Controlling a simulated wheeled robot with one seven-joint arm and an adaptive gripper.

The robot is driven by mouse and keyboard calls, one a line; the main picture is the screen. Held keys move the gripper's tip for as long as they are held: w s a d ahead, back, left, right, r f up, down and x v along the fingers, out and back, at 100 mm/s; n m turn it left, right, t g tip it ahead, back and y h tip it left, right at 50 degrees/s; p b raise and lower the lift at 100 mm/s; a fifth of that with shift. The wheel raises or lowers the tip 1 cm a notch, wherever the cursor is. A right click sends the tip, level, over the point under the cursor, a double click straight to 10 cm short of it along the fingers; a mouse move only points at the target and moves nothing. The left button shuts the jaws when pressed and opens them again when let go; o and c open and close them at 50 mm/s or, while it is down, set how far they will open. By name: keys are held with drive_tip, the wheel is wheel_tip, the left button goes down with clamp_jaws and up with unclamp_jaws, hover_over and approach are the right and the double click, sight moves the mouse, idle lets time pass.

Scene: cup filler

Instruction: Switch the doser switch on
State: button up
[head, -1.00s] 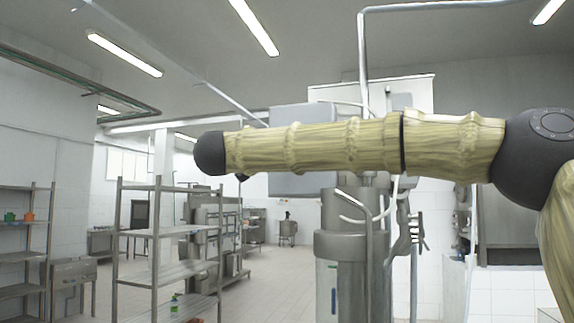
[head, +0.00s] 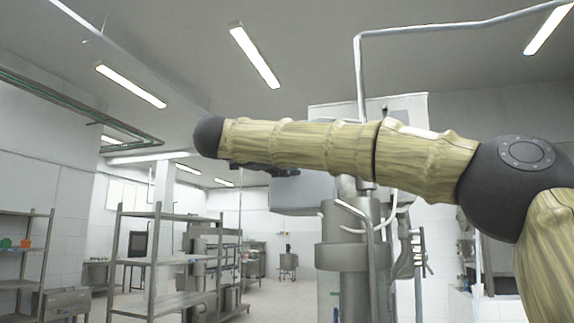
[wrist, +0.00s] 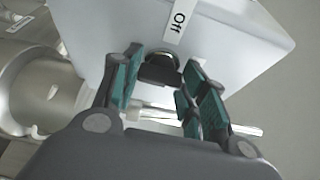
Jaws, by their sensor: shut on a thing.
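The doser switch (wrist: 160,69) is a small dark knob on the face of a pale grey box (wrist: 228,42) in the wrist view. A white label reading "Off" (wrist: 180,20) is beside it. My gripper (wrist: 163,80), with teal finger pads, has its fingertips on both sides of the knob and is shut on it. In the head view, a grey box (head: 302,193) of the machine is partly behind my arm, and a dark part of my gripper (head: 268,171) shows below the forearm.
The machine's steel column (head: 344,257) with pipes stands behind my arm. Steel shelves (head: 153,262) stand at left, with another rack (head: 22,250) at the far left. In the wrist view, metal cylinders and a rod (wrist: 235,130) lie below the box.

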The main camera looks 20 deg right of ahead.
drive_tip(key=shift+f, duration=0.1)
drive_tip(key=o, duration=1)
drive_tip(key=shift+d, duration=0.1)
drive_tip(key=v, duration=1.2)
